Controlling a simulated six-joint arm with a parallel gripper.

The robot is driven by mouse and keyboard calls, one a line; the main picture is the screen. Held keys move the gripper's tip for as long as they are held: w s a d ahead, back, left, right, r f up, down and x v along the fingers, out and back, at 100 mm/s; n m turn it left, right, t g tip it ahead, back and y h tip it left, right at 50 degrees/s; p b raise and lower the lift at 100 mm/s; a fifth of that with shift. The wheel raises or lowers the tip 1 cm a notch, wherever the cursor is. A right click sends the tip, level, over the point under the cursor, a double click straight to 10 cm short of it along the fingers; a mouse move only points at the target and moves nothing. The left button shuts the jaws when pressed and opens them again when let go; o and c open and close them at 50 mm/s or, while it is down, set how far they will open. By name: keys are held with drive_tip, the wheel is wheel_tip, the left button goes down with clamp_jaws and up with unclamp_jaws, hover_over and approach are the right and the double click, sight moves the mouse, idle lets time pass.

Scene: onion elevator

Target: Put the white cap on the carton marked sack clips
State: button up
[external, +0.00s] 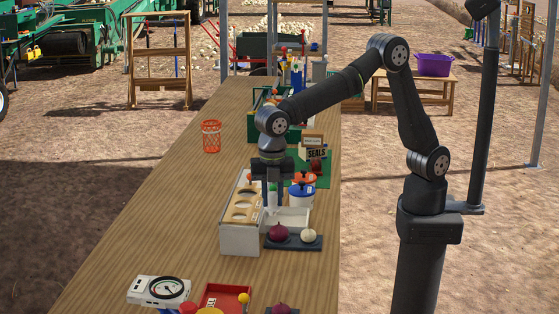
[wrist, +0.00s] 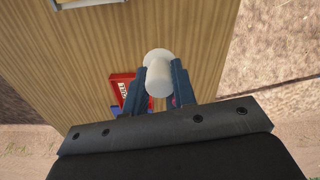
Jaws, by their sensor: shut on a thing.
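My gripper (external: 272,196) points down above the right side of the long wooden table. It is shut on a pale white piece, which looks like the white cap; in the wrist view the white cap (wrist: 159,72) sits between the two fingertips (wrist: 160,88), with a wide round end and a narrower body. In the external view it is small and partly hidden by the fingers. No label reading sack clips can be made out.
A pale rack (external: 240,238) with round holes stands beside my gripper. A dark tray (external: 293,241) holds a red and a white onion.

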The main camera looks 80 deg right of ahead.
wheel_tip(320, 180, up, 12)
drive_tip(key=w+d+m, duration=0.2)
drive_tip(key=w+d, duration=0.3)
drive_tip(key=d, duration=0.5)
drive_tip(key=w+d+m, duration=0.1)
drive_tip(key=w+d, duration=0.3)
drive_tip(key=d, duration=0.6)
drive_tip(key=w+d+m, duration=0.1)
drive_tip(key=d+m, duration=0.3)
drive_tip(key=d, duration=1.8)
drive_tip(key=s+d+m, duration=0.2)
drive_tip(key=s+d, duration=0.3)
drive_tip(key=d, duration=0.7)
drive_tip(key=s+d+m, duration=0.2)
drive_tip(key=s+d, duration=0.3)
drive_tip(key=d, duration=0.7)
drive_tip(key=s+d+m, duration=0.5)
drive_tip(key=s+d, duration=1.4)
drive_tip(key=s, duration=0.3)
hover_over(320, 132)
wheel_tip(320, 132, down, 13)
drive_tip(key=shift+f, duration=1.8)
